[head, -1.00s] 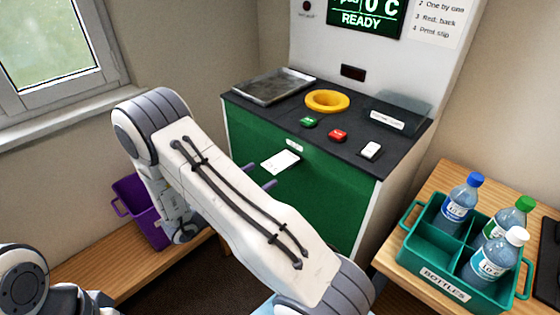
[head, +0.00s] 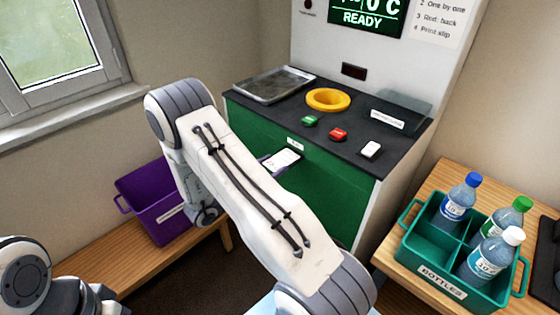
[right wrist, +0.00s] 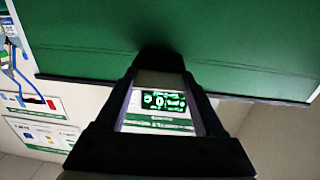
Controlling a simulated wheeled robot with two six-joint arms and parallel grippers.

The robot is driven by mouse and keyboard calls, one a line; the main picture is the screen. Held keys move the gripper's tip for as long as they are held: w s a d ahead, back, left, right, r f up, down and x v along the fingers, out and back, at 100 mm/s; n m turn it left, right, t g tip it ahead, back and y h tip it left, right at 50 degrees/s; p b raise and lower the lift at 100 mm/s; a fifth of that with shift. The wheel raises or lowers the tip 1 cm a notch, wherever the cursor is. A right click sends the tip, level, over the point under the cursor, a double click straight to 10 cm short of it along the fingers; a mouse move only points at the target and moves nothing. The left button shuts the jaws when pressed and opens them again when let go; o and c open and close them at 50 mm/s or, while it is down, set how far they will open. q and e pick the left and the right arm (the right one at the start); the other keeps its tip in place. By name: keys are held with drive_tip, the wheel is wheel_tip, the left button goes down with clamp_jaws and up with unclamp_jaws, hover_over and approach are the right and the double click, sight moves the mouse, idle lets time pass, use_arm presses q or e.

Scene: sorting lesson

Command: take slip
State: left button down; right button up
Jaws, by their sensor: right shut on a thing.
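The small white slip (head: 285,158) shows at the green front of the machine, just below the dark top's edge. My right gripper (head: 268,161) is at the slip's left end and is shut on it. My own forearm hides most of this gripper in the head view. In the right wrist view the dark fingers (right wrist: 160,72) point at the green panel (right wrist: 240,40), and the slip itself is hard to make out. Part of my left arm shows at the lower left, but its gripper is out of view.
The machine's top holds a metal tray (head: 272,84), yellow ring (head: 328,99), green button (head: 310,120), red button (head: 338,134) and white switch (head: 371,149). A purple crate (head: 158,208) stands on the left bench. A teal crate (head: 445,283) with bottles stands at right.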

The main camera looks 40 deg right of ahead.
sight(273, 167)
drive_tip(key=shift+r, duration=0.55)
drive_tip(key=r, duration=0.3)
drive_tip(key=shift+s+r, duration=0.25)
drive_tip(key=shift+s, duration=0.1)
drive_tip(key=s+r+p, duration=0.6)
drive_tip(key=s+p, duration=0.1)
drive_tip(key=s, duration=0.4)
drive_tip(key=shift+a+r, duration=0.2)
drive_tip(key=shift+r, duration=0.05)
